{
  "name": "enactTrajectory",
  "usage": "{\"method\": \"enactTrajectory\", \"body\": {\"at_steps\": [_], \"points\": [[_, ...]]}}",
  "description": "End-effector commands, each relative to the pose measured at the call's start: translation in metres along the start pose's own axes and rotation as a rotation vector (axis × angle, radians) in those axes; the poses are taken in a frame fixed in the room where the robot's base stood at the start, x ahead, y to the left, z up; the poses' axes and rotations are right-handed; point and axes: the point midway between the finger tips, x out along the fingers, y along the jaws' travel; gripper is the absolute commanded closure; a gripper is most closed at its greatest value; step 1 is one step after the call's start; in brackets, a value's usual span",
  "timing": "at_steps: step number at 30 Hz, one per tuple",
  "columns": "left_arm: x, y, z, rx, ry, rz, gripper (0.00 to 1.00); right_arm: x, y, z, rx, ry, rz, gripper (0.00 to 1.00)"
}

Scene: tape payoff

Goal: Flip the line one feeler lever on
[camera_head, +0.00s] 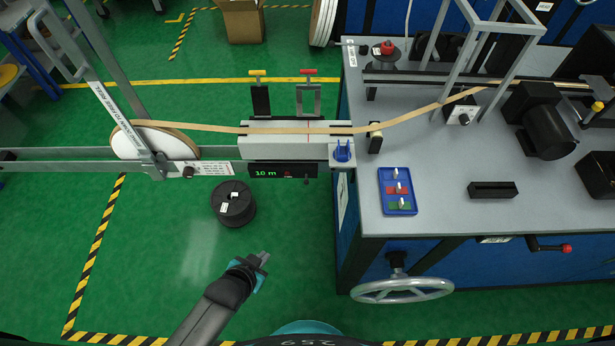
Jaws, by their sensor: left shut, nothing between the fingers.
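My left gripper (263,257) is low in the view over the green floor, shut and empty, clear of the bench and the tape. No part is readable as the line one feeler lever, so I cannot tell which it is. A tan tape (215,128) runs from a white reel (150,145) across a grey block (262,146) and on to the bench. Two upright clamps with a yellow handle (257,72) and a red handle (308,71) stand behind the block. My right gripper is not in view.
The grey bench (440,205) carries a blue tray (383,206) with red and green inserts, a black motor (548,133) and a black block (492,190). A handwheel (372,294) juts from its front. A black spool (233,212) sits on the floor below the block.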

Motion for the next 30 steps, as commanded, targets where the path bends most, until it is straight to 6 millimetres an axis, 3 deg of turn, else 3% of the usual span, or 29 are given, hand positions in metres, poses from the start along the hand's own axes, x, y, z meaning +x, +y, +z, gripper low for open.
{"method": "enactTrajectory", "body": {"at_steps": [1, 3, 6, 10, 15, 30], "points": [[-0.007, -0.002, -0.037, 0.033, 0.073, 0.001, 1.00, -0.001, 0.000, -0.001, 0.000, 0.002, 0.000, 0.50], [-0.018, -0.002, -0.079, 0.074, 0.157, 0.002, 1.00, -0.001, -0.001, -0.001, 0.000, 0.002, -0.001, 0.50], [-0.037, 0.001, -0.128, 0.120, 0.257, 0.006, 1.00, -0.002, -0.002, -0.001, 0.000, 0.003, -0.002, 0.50], [-0.057, 0.005, -0.168, 0.159, 0.344, 0.009, 1.00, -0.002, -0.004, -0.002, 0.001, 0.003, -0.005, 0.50], [-0.069, 0.007, -0.187, 0.178, 0.387, 0.011, 1.00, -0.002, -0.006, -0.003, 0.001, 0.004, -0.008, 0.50], [-0.061, 0.007, -0.189, 0.178, 0.391, 0.010, 1.00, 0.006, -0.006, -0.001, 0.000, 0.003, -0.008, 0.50]]}}
